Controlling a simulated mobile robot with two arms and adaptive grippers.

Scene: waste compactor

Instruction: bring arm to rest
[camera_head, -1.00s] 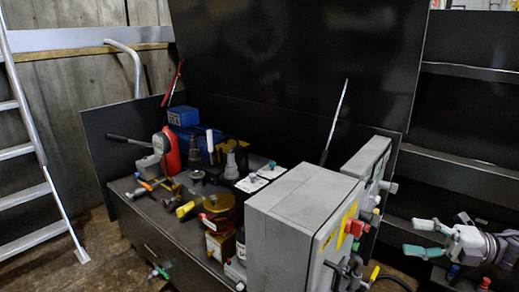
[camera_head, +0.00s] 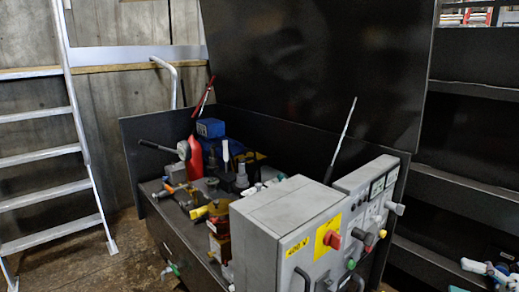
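My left gripper and arm are not in view.
A grey control box (camera_head: 285,213) with a switch panel (camera_head: 372,205) stands on a dark bench crowded with tools, including a red bottle (camera_head: 195,158) and a blue box (camera_head: 210,128). A ladder (camera_head: 82,130) leans at left. Dark shelves (camera_head: 470,130) stand at right.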

